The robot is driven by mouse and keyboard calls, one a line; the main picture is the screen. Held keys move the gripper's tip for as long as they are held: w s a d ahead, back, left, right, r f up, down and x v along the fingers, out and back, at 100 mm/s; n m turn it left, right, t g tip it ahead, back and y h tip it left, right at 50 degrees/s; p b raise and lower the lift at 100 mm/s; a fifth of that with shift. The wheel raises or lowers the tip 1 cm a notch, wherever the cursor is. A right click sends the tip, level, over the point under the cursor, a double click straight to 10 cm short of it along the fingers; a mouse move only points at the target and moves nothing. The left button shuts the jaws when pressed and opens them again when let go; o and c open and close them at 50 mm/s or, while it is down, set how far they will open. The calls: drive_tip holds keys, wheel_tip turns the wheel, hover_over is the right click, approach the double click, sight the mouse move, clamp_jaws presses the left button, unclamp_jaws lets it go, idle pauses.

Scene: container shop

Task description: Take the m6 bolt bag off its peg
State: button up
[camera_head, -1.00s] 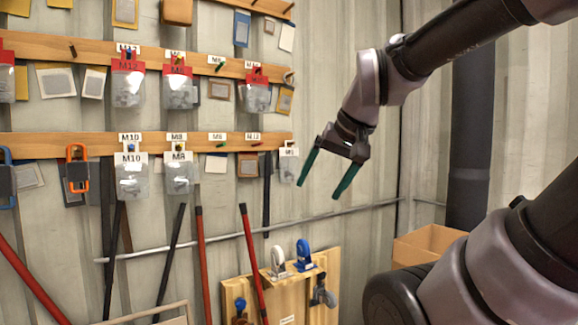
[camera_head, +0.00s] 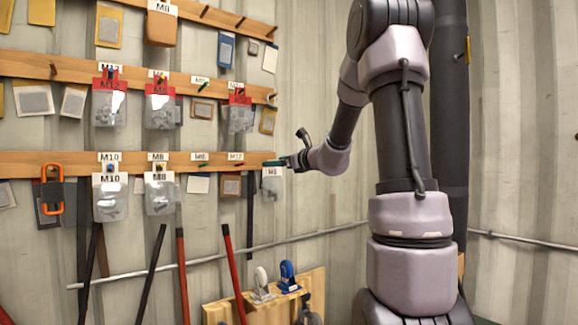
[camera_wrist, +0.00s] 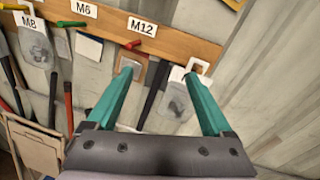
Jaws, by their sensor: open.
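A clear bag with a white header (camera_head: 271,184) hangs at the right end of the lower wooden rail; its label is too small to read surely. In the head view my gripper (camera_head: 275,162) is at the rail's right end, just above the bag.
M10 (camera_head: 110,200) and M8 (camera_head: 159,195) bags hang left on the lower rail. Red-header bags (camera_head: 240,115) hang on the rail above. A bare red peg is under the M12 label (camera_wrist: 142,27).

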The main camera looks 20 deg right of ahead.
drive_tip(key=w+d+f+m+t+h, duration=0.1)
drive_tip(key=w+d+m+t+h, duration=0.1)
drive_tip(key=w+d+m, duration=0.25)
hover_over(273, 181)
drive_tip(key=w, duration=0.1)
drive_tip(key=shift+n, duration=0.25)
drive_tip(key=c, duration=1.3)
drive_tip(key=shift+r, duration=0.3)
clamp_jaws()
